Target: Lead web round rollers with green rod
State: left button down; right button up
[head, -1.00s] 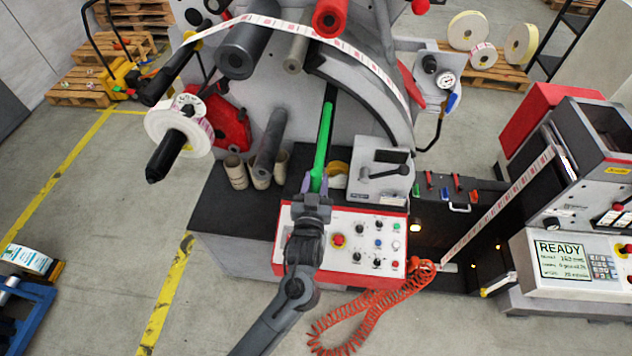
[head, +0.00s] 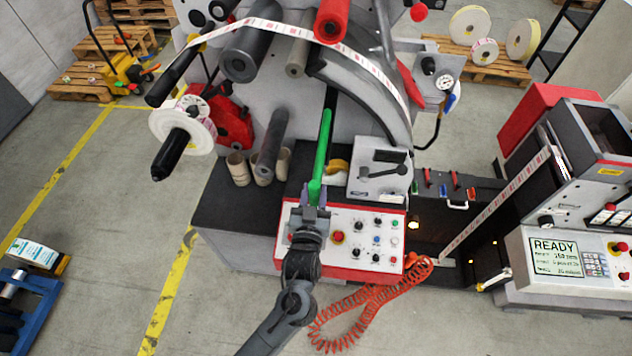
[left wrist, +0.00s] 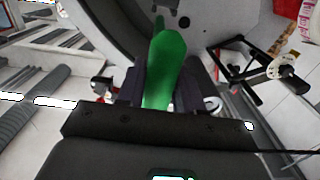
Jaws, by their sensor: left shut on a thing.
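My left gripper (head: 316,196) is shut on the green rod (head: 322,150), which points up and away toward the machine's grey face. The rod also shows between the fingers in the left wrist view (left wrist: 168,68). The printed web (head: 290,29) runs from the upper left, over the dark roller (head: 246,52) and the smaller grey roller (head: 298,55), past the red roller (head: 331,18), then down to the right. Another stretch of web (head: 500,205) slopes up to the printer at right. A label roll (head: 180,125) sits at left. My right gripper is not in view.
A control panel (head: 350,240) lies under my left wrist. A grey box with a lever (head: 380,175) stands right of the rod. A coiled red hose (head: 365,305) hangs in front.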

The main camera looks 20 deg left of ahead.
pick_arm(q)
jog(key=v, duration=0.2)
jog(key=shift+s+d, duration=0.1)
jog(key=shift+s, duration=0.3)
jog(key=v, duration=2)
